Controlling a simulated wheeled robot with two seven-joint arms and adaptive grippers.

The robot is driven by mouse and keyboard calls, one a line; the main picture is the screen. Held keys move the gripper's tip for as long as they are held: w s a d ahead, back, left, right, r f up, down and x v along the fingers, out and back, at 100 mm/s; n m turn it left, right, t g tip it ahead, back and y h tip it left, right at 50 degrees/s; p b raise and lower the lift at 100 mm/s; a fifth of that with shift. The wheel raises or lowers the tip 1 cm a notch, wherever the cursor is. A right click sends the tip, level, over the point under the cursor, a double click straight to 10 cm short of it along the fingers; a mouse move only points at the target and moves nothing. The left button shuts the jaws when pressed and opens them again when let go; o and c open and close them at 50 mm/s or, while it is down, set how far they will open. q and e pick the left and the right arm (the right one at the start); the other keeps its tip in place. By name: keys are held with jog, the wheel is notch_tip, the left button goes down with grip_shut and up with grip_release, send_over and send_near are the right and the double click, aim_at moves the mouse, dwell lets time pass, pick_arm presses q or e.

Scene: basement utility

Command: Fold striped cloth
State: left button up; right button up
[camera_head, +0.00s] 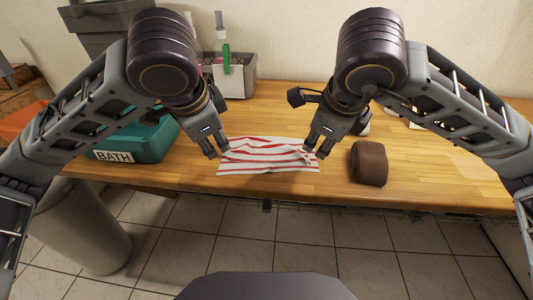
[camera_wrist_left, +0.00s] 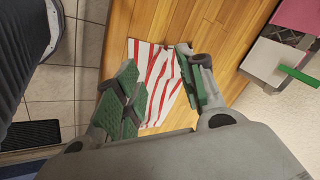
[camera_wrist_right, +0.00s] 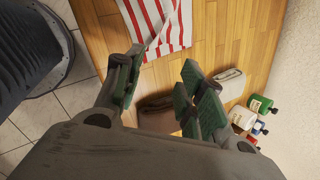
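The red-and-white striped cloth (camera_head: 265,157) lies on the wooden table near its front edge, spread wide with some wrinkles. My left gripper (camera_head: 214,152) is at the cloth's left end, fingers pointing down. In the left wrist view its fingers (camera_wrist_left: 158,88) are apart, with the cloth (camera_wrist_left: 155,70) showing between and beyond them. My right gripper (camera_head: 317,150) is at the cloth's right end. In the right wrist view its fingers (camera_wrist_right: 163,85) are apart, and the cloth (camera_wrist_right: 165,22) shows at the top. Whether either gripper's fingertips touch the cloth is unclear.
A brown block-like item (camera_head: 369,163) stands right of the cloth. A teal bin marked BATH (camera_head: 140,147) is on the left, and a grey caddy (camera_head: 237,78) with a green-handled tool is behind. Small bottles (camera_wrist_right: 258,104) stand near the wall.

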pick_arm(q)
jog(key=shift+s+r, duration=0.3)
jog(key=shift+r, duration=0.05)
pick_arm(e)
jog(key=shift+s+r, duration=0.3)
jog(key=shift+r, duration=0.05)
